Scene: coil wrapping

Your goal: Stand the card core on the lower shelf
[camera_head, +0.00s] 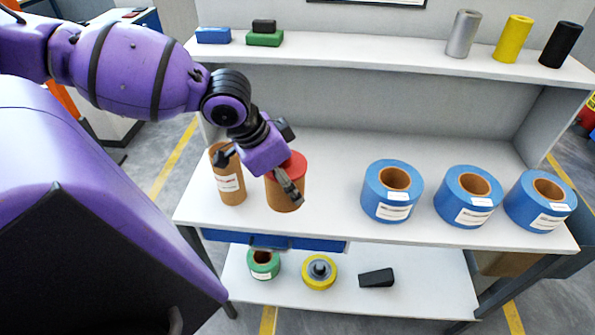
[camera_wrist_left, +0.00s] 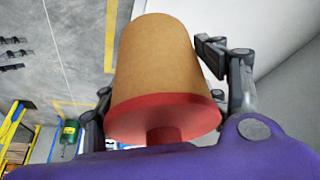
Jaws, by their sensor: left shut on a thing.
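Two brown card-coloured cylinders are at the left of the white bench (camera_head: 330,165). One is a tall tube (camera_head: 229,182) with a white label, standing upright. The other is a wider cylinder with a red cap (camera_head: 284,194), also seen in the left wrist view (camera_wrist_left: 165,65). My left gripper (camera_head: 262,178) is shut on the red-capped one from above, its fingers flanking it. Whether its base touches the bench is unclear. The lower shelf (camera_head: 420,295) is white and sits below the bench. My right gripper is out of view.
The lower shelf holds a green roll (camera_head: 263,264), a yellow roll (camera_head: 319,272) and a black wedge (camera_head: 377,278); its right part is clear. Blue rolls (camera_head: 391,191) stand on the bench's right. A blue drawer (camera_head: 290,241) hangs under the bench's left part.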

